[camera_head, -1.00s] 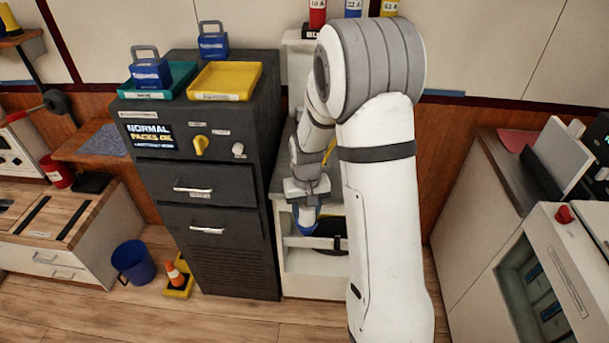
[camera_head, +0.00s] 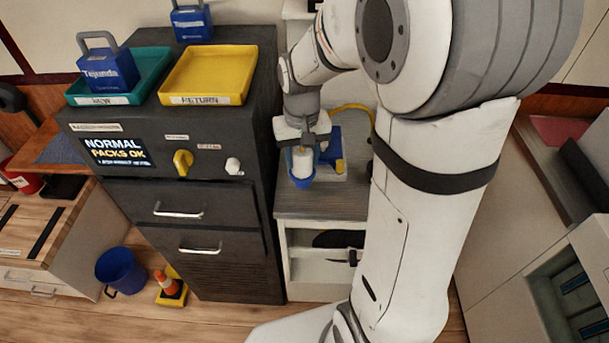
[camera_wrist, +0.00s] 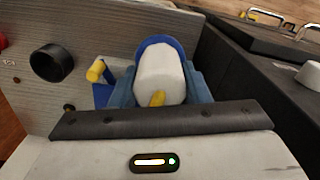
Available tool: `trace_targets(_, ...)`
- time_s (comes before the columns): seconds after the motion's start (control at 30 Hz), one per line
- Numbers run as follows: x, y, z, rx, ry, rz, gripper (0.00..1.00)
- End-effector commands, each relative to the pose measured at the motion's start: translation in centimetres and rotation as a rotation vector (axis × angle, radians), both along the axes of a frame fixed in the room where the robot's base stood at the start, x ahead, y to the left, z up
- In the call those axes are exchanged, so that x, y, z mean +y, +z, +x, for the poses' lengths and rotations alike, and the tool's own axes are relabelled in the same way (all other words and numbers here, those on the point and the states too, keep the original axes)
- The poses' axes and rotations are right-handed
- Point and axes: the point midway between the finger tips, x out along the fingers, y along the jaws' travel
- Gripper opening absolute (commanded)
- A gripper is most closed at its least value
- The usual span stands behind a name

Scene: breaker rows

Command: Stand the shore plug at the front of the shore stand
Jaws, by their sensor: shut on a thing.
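The shore plug (camera_head: 302,166) is white with a blue rim at its lower end. My gripper (camera_head: 302,150) is shut on it and holds it upright over the left part of the low stand (camera_head: 325,207), which has a grey top and white sides. In the wrist view the plug (camera_wrist: 160,78) fills the middle, between my blue-grey fingers. Whether its lower end touches the stand top is hard to tell. A blue fitting with a yellow part (camera_head: 335,150) stands just behind and right of the plug; it also shows in the wrist view (camera_wrist: 98,75).
A dark cabinet (camera_head: 215,275) with drawers and knobs rises close on the left. A yellow cable (camera_head: 352,107) runs at the back of the stand. A black ring (camera_wrist: 52,63) shows in the wrist view. My arm hides the stand's right side.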

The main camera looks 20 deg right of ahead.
Motion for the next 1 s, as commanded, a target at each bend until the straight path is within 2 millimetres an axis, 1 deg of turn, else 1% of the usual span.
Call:
trace_targets(0.03,0.0,-0.7,0.0,0.001,0.001,0.0,0.23)
trace_targets(0.23,0.1,-2.7,0.0,0.0,0.003,0.0,0.23)
trace_targets(0.43,0.1,-5.3,0.0,0.001,0.004,0.0,0.23)
trace_targets(0.87,0.2,-6.1,0.1,-0.003,0.005,0.0,0.23)
trace_targets(0.9,0.2,-6.0,0.0,-0.002,0.005,0.0,0.45)
trace_targets(1.0,0.2,-6.0,0.0,-0.002,0.005,0.0,0.53)
